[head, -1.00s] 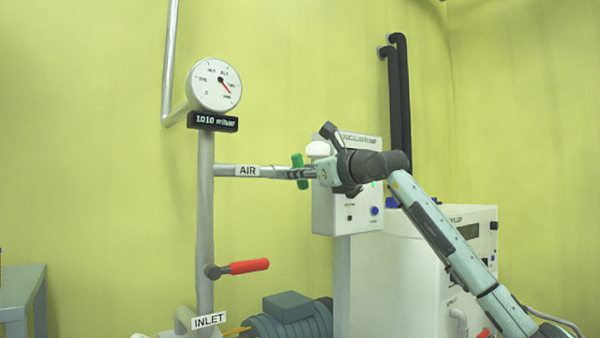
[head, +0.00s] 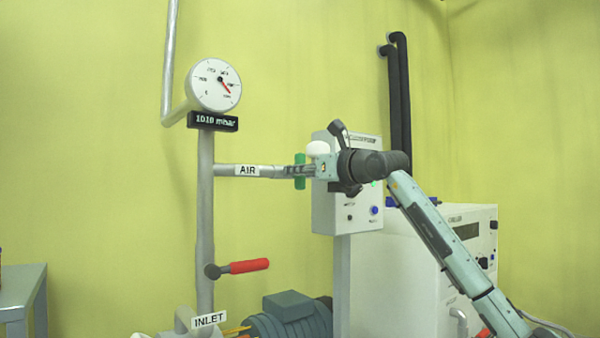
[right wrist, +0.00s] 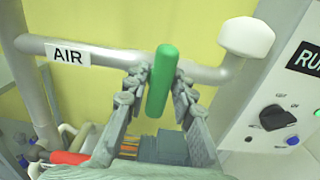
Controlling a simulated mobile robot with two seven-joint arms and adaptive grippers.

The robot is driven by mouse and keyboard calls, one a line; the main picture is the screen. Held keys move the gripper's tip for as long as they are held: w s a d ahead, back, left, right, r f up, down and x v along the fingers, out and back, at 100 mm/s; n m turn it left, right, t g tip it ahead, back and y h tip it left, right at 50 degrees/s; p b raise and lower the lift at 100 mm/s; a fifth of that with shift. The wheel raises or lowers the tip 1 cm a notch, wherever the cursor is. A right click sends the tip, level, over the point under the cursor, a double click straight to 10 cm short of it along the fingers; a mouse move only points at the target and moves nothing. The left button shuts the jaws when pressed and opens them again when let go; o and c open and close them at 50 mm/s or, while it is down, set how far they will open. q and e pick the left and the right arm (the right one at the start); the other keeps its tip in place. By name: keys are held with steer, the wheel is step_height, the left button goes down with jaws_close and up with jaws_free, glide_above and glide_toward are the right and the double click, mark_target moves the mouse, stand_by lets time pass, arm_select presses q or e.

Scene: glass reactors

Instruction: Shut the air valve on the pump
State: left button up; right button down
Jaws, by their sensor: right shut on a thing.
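The air valve's green handle (head: 299,181) is on the horizontal pipe labelled AIR (head: 247,171). It stands upright across the pipe in the head view. In the right wrist view the green handle (right wrist: 160,78) crosses in front of the pipe, between the fingers. My right gripper (head: 302,171) reaches in from the right and is shut on the handle. The fingers hide part of the handle and pipe. A white knob-like end (right wrist: 246,37) of the pipe is just right of the fingers. My left gripper is not in view.
A round gauge (head: 214,85) and a display reading about 1010 mbar (head: 212,121) sit above the vertical pipe. A red-handled valve (head: 248,266) is lower, above the INLET label (head: 208,319). A control box (head: 338,215) stands close behind my gripper.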

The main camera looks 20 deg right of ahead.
steer(key=c, duration=1.5)
jaws_free()
steer(key=shift+c, duration=0.2)
steer(key=shift+o, duration=0.7)
steer(key=v, duration=1.2)
steer(key=shift+a, duration=0.1)
